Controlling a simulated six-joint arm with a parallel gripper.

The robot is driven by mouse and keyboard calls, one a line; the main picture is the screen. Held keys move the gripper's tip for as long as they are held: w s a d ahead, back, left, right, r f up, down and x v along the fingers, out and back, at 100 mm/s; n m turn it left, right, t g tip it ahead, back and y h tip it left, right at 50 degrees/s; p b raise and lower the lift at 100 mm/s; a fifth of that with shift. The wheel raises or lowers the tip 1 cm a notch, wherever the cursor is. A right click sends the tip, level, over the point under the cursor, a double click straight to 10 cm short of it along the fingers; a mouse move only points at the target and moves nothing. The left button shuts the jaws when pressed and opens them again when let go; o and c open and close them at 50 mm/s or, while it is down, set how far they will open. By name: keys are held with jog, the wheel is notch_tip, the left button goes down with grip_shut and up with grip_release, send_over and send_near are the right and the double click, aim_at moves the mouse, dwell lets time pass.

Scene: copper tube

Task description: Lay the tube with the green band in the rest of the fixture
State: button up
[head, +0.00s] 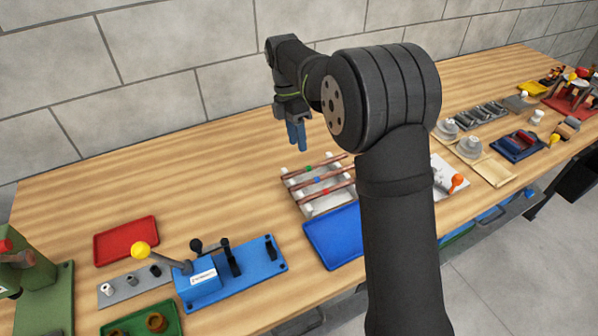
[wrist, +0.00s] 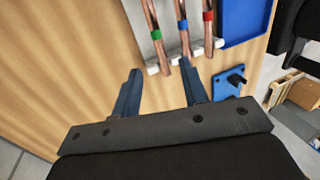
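Copper tubes lie side by side on a pale rack (head: 292,190), one each with a green, a blue and a red band. The green-banded tube (head: 303,170) is the farthest back in the head view; in the wrist view it (wrist: 153,25) is the leftmost. My gripper (head: 297,140) hangs above and behind the rack. In the wrist view its two blue fingers (wrist: 159,78) are apart, with nothing between them. A blue fixture (head: 262,272) with black uprights and a yellow-knobbed lever stands at front left; its end (wrist: 229,84) shows in the wrist view.
A red tray (head: 125,241), grey strip (head: 120,287) and green tray (head: 165,309) lie left. My arm hides part of the bench right of the rack. The bench behind the fixture is clear.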

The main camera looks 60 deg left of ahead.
aim_at(299, 172)
jog(key=x, duration=0.7)
jog(key=shift+f, duration=0.15)
jog(key=shift+c, duration=0.4)
grip_shut()
